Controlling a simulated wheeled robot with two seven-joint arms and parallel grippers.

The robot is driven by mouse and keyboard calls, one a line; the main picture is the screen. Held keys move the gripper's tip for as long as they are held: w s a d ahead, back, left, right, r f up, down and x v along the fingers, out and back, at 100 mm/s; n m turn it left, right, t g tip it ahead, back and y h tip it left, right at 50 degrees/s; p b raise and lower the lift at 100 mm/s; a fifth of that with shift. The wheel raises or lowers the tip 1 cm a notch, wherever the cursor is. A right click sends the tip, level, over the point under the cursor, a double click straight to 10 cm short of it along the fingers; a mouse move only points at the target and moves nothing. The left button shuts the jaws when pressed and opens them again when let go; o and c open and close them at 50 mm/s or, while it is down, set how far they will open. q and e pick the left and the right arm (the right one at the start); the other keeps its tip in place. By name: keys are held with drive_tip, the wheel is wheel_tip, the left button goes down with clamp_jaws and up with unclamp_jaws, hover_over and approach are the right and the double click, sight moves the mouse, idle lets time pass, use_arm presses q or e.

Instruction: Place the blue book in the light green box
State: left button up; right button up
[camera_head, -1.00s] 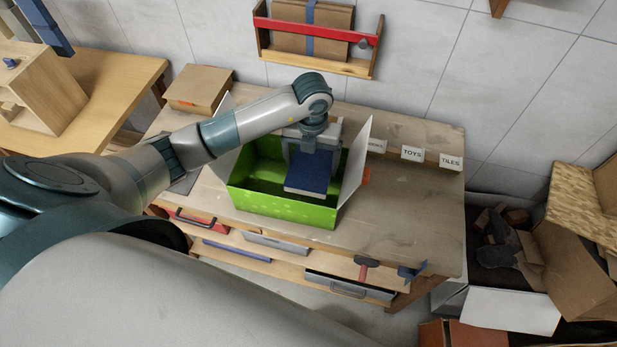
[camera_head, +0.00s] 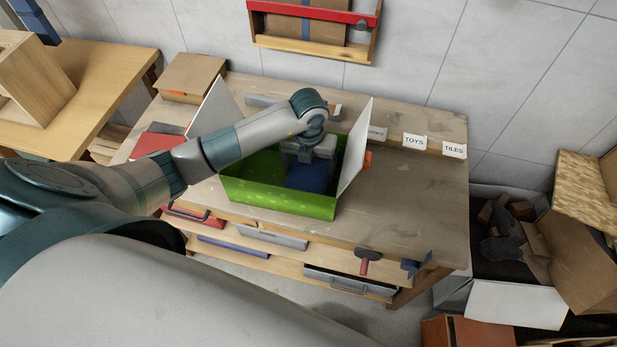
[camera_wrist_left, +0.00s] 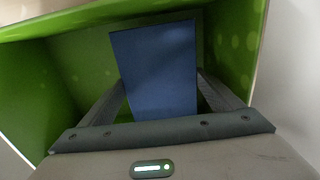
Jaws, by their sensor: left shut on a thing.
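The light green box (camera_head: 265,193) stands open on the workbench, with white inner flaps raised at its left and right. The blue book (camera_head: 308,178) is inside the box's walls, toward the right side, with its lower part hidden by the front wall. My left gripper (camera_head: 306,162) reaches down into the box and is shut on the book. In the left wrist view the book (camera_wrist_left: 156,70) sits between the two fingers (camera_wrist_left: 160,98), with green walls around it. Whether the book touches the box floor cannot be told. My right gripper is not in view.
The wooden workbench (camera_head: 400,210) has free room to the right of the box. A red book or folder (camera_head: 158,140) lies left of the box, and a cardboard box (camera_head: 192,75) stands at the back left. Labels and a wall shelf (camera_head: 312,45) are behind.

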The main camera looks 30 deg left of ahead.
sight(308, 173)
use_arm(q)
drive_tip(key=shift+f+b, duration=1.25)
drive_tip(key=shift+f, duration=0.65)
drive_tip(key=shift+f, duration=0.15)
drive_tip(key=o, duration=1.2)
wheel_tip(308, 173, up, 11)
drive_tip(key=p, duration=0.7)
drive_tip(key=shift+p, duration=0.35)
drive_tip(key=shift+r, duration=0.7)
